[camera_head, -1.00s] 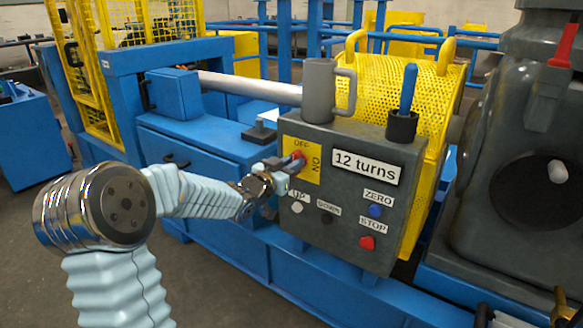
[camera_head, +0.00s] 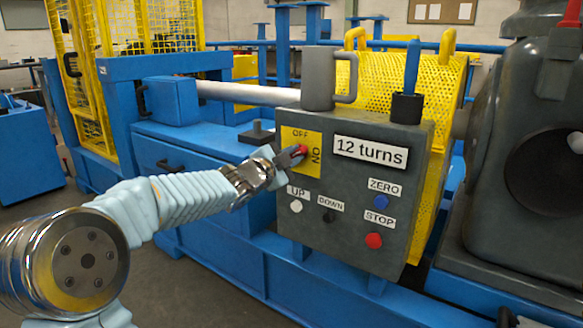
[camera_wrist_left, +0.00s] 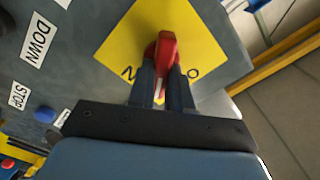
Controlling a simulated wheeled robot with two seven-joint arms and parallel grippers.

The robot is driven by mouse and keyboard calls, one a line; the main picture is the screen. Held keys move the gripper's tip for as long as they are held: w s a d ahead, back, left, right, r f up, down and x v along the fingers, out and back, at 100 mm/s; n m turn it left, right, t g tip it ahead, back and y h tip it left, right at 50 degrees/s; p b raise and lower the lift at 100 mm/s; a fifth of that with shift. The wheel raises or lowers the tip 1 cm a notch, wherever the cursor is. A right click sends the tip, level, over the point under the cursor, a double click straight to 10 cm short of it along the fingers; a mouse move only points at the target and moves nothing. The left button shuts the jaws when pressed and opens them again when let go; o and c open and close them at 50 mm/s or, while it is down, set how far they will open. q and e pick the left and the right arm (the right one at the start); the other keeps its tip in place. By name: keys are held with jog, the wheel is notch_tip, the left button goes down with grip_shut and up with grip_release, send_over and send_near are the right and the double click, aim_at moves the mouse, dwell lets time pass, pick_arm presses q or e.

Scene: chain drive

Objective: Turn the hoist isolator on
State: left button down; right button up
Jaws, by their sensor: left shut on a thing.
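My left gripper (camera_head: 293,155) reaches in from the left and is shut on the handle. In the left wrist view the red handle (camera_wrist_left: 166,48) stands between the two dark fingers (camera_wrist_left: 167,78). The letters N and O show on either side of the fingers on the yellow plate (camera_wrist_left: 140,28). The handle's lower end lies between those letters; the fingers partly hide it. My right gripper is not in view.
UP (camera_head: 296,207), DOWN (camera_head: 329,217), ZERO (camera_head: 381,202) and STOP (camera_head: 374,241) buttons sit below on the box. A "12 turns" display (camera_head: 370,151) is to the right.

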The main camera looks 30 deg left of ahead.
pick_arm(q)
jog(key=m+b, duration=0.2)
jog(key=m, duration=0.2)
jog(key=shift+d+f+b, duration=0.1)
jog(key=shift+b, duration=0.25)
jog(key=shift+m+b, duration=0.65)
jog(key=shift+m, duration=0.85)
jog(key=c, duration=1)
grip_release()
jog(key=shift+w, duration=0.1)
jog(key=shift+c, duration=0.2)
jog(key=shift+f, duration=0.1)
